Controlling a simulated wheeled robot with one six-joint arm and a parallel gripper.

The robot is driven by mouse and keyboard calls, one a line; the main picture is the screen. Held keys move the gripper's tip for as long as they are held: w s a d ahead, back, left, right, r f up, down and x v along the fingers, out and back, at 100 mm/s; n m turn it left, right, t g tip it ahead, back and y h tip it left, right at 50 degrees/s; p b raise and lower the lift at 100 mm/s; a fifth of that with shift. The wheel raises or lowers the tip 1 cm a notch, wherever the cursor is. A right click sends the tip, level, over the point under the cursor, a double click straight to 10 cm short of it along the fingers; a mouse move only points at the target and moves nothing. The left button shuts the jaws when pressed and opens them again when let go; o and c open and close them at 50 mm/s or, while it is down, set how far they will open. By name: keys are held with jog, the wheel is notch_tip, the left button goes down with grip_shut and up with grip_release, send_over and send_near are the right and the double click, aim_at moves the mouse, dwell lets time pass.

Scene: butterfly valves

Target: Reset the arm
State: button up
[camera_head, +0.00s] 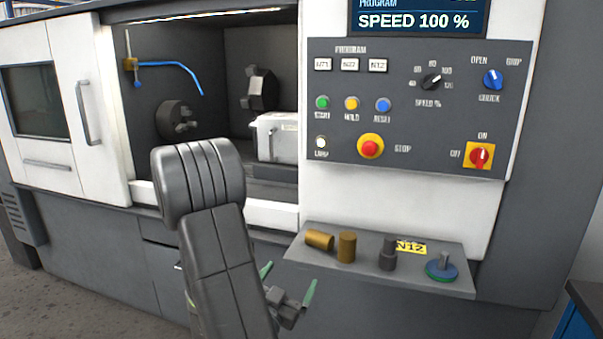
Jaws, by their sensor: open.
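My gripper (288,282) is at the lower middle of the head view, in front of the machine and just left of the small grey shelf. Its two green-tipped fingers stand apart, with nothing visible between them. My dark grey arm (215,240) rises in front of the machine's opening and hides part of the gripper's body and the machine front. The gripper is beside the parts on the shelf, and no contact with them shows.
The grey shelf (415,281) holds a lying brass cylinder (319,240), a standing brass cylinder (347,247), a dark stepped part (388,254) and a blue-green disc with a stem (442,268). A control panel (410,125) is above. The machine's door (105,110) is open at left.

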jog(key=p+x, duration=0.1)
jog(key=x, duration=1)
notch_tip(320, 180, up, 10)
jog(key=p, duration=0.2)
jog(key=shift+w+a+f+n+t+y+p, duration=0.15)
jog(key=shift+w+f+n+t+p, duration=0.4)
jog(key=shift+p, duration=1.15)
jog(key=shift+w+a+f+n+t+y+p, duration=0.15)
jog(key=shift+f+n+t+p, duration=0.4)
jog(key=shift+f+p, duration=0.85)
jog(key=shift+w+a+f+n+t+y+p, duration=0.15)
jog(key=shift+w+f+n+t+p, duration=0.3)
jog(key=shift+p, duration=1.5)
jog(key=shift+s+a+f+n, duration=0.1)
jog(key=shift+s+n, duration=0.1)
jog(key=shift+n, duration=0.05)
